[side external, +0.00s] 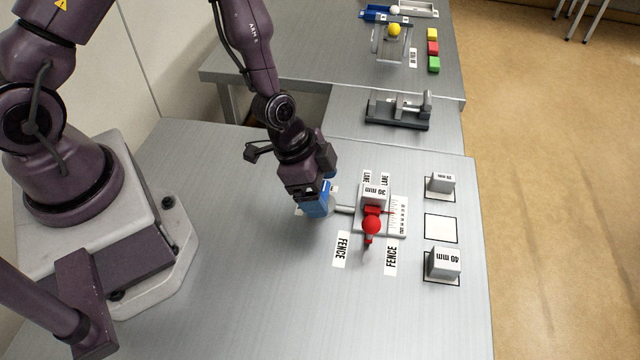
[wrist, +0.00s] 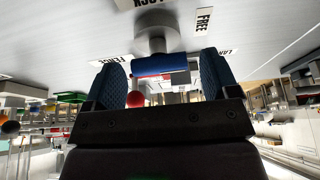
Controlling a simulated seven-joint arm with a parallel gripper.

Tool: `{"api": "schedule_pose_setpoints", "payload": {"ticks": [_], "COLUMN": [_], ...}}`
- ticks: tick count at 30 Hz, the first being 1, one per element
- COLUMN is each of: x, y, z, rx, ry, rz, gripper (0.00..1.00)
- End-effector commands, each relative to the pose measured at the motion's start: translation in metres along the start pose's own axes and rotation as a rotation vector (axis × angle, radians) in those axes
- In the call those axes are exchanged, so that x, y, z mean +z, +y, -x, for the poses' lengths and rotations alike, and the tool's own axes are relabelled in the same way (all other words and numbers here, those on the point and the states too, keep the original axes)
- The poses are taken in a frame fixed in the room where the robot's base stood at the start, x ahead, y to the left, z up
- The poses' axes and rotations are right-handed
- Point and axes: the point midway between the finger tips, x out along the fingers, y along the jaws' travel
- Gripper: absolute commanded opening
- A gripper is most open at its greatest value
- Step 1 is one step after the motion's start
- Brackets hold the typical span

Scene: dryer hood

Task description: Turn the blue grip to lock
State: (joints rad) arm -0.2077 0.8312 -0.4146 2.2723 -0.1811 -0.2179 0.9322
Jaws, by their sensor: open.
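The blue grip (wrist: 158,65) shows in the wrist view as a short bar across the end of a grey round hub (wrist: 157,38). It lies between the two blue textured fingers of my gripper (wrist: 162,78), which is open. How deep it sits between them, and whether either finger touches it, I cannot tell. A FREE label (wrist: 203,20) lies to the right of the hub, and a cut-off label (wrist: 155,3) is at the top edge. In the side external view my gripper (side external: 318,203) points down at the fixture's left end and largely hides the grip.
Right of my gripper, the fixture holds a 30 mm block (side external: 375,193) and a red ball lever (side external: 371,224). A 40 mm block (side external: 443,262) and a smaller one (side external: 441,184) stand on pads farther right. A dark clamp device (side external: 398,112) stands behind.

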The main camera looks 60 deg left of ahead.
Motion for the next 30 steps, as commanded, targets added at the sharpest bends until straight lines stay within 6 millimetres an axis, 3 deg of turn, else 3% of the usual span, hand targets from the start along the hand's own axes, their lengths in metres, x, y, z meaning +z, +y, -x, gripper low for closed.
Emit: {"api": "schedule_pose_setpoints", "payload": {"ticks": [5,12,23,30], "x": [0.0,0.0,-0.0001,-0.0005], "y": [0.0,0.0002,0.0012,0.0022], "z": [0.0,0.0002,0.0004,0.0005], "rx": [0.0,0.001,-0.018,-0.077], "ry": [0.0,0.0,-0.001,0.0], "rz": [0.0,0.0,0.044,0.181], "gripper": [0.81,0.31,0.32,0.32]}}
